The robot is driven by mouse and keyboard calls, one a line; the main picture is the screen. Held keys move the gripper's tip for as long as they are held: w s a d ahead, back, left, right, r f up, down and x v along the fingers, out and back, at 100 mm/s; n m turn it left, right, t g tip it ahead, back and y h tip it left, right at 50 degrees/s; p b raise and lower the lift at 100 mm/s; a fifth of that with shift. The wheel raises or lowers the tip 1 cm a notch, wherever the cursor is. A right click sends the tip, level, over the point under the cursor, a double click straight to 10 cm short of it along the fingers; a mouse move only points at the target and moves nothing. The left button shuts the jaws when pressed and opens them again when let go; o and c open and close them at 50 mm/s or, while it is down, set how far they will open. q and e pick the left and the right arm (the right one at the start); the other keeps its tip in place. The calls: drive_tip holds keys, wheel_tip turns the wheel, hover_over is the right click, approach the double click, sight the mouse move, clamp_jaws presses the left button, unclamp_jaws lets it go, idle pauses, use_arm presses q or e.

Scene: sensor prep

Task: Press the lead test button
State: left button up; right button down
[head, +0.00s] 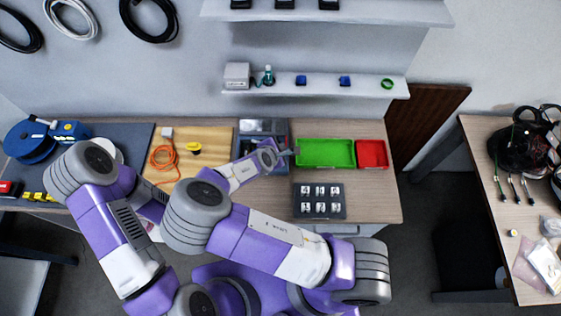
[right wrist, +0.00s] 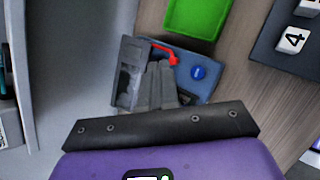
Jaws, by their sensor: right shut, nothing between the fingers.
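The lead tester is a grey and blue device (head: 262,126) at the back of the bench, partly covered by my right wrist in the head view. In the right wrist view its blue-grey body (right wrist: 209,91) carries a round blue button (right wrist: 199,72) with a white mark. A red part (right wrist: 166,53) and a dark grey panel lie to the button's left. My right gripper (head: 288,152) is shut and empty over the device; its fingers (right wrist: 160,68) appear left of the button in the wrist view. Contact cannot be told. My left gripper does not show.
A green tray (head: 325,165) and a red tray (head: 372,165) lie right of the device. A dark board with several numbered white blocks (head: 319,214) lies in front of them. A wooden mat (head: 217,145) with an orange cable is to the left. A shelf (head: 300,96) hangs above.

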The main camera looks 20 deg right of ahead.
drive_tip(key=f+b, duration=0.6)
drive_tip(key=f, duration=0.1)
drive_tip(key=shift+w+f+b, duration=0.2)
drive_tip(key=shift+f+b, duration=0.05)
drive_tip(key=shift+b, duration=0.15)
drive_tip(key=shift+f+b, duration=0.35)
drive_tip(key=shift+f, duration=0.35)
idle(1.1)
drive_tip(key=shift+f, duration=0.4)
drive_tip(key=shift+f+b, duration=0.4)
drive_tip(key=shift+f, duration=0.05)
idle(0.5)
idle(0.3)
drive_tip(key=shift+r+p, duration=0.85)
drive_tip(key=shift+r, duration=0.05)
drive_tip(key=shift+r, duration=0.1)
